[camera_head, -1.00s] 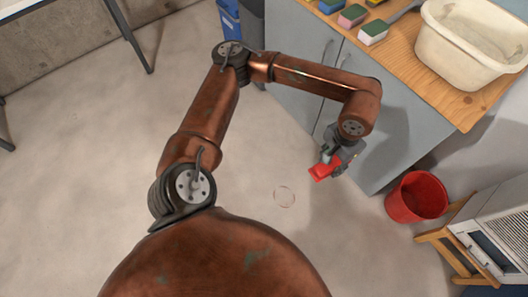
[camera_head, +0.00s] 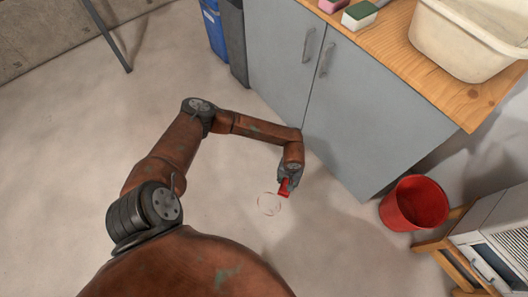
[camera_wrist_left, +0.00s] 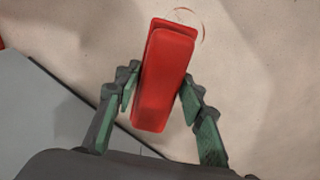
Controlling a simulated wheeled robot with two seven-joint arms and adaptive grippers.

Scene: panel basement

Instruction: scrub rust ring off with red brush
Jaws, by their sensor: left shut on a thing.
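The rust ring (camera_head: 269,204) is a thin reddish circle on the pale concrete floor. My left gripper (camera_head: 286,183) is just above and right of it in the head view, shut on the red brush (camera_head: 284,188). In the left wrist view the red brush (camera_wrist_left: 164,75) sits between the green-padded fingers of my left gripper (camera_wrist_left: 160,98), and its far end overlaps part of the rust ring (camera_wrist_left: 202,24). I cannot tell whether the brush touches the floor. My right gripper is not in view.
A grey cabinet (camera_head: 345,105) with a wooden top (camera_head: 455,98) stands behind the arm. A white basin (camera_head: 462,45) and sponges (camera_head: 360,14) are on it. A red bucket (camera_head: 414,204) stands at the right beside a wooden frame (camera_head: 440,255). Floor left of the arm is clear.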

